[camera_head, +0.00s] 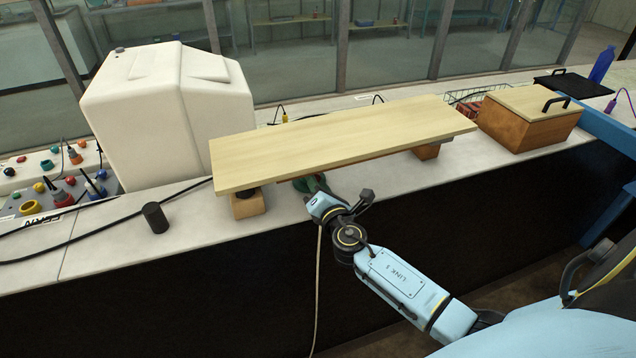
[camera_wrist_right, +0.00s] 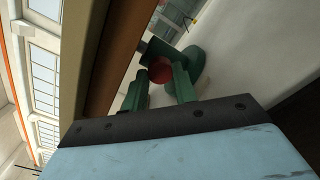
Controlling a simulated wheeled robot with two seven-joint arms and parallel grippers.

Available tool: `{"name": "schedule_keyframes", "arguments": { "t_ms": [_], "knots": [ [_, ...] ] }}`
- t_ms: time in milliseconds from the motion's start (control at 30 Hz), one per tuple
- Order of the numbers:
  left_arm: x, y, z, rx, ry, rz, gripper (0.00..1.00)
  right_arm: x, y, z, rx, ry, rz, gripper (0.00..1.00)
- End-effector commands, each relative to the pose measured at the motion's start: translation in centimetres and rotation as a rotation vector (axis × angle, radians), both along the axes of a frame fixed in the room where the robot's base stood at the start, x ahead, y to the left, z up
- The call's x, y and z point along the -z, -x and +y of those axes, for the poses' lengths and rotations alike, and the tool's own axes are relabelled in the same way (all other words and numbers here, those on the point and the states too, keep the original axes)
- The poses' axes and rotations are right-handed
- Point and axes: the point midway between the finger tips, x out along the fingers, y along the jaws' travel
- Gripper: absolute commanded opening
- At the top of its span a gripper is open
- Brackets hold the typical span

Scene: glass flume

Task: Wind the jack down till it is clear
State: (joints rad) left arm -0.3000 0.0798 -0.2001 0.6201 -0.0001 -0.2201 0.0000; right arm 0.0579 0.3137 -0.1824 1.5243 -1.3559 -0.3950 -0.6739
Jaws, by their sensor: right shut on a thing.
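A long pale wooden board (camera_head: 340,138) spans wooden blocks at the counter's front: a left block (camera_head: 248,206) with a dark pad on top and a right block (camera_head: 427,151). The green jack (camera_head: 303,185) stands under the board, mostly hidden by it; its green body (camera_wrist_right: 195,68) also shows in the right wrist view. My right gripper (camera_head: 318,194) reaches under the board's front edge. In the right wrist view its green fingers (camera_wrist_right: 160,88) are shut on a round red knob (camera_wrist_right: 160,70). Whether the jack's top touches the board is hidden. My left gripper is out of view.
A white tank (camera_head: 160,115) stands behind the board's left end. A dark cylinder (camera_head: 155,217) stands left of the left block. A lidded wooden box (camera_head: 530,120) stands at the right. A black cable (camera_head: 110,197) runs along the left. The counter's front edge is close to my arm.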

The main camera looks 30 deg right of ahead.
Motion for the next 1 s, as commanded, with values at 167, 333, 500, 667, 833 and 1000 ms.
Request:
{"name": "schedule_keyframes", "arguments": {
  "t_ms": [167,333,500,667,833,1000],
  "knots": [
    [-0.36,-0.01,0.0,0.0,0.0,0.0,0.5,-0.01,0.0,0.01,0.0,0.102,0.026,0.05],
    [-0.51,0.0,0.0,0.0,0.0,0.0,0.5,0.01,0.0,0.04,-0.001,0.165,0.04,0.05],
    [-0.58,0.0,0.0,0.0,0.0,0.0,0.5,0.02,0.0,0.02,-0.001,0.195,0.047,0.05],
    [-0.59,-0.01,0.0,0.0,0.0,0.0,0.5,0.04,0.0,0.02,-0.001,0.204,0.049,0.05],
    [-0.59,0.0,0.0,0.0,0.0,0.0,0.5,0.04,0.0,0.02,-0.001,0.204,0.049,0.05],
    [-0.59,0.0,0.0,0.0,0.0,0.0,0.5,0.04,0.01,0.02,-0.001,0.203,0.049,0.34]
  ]
}}
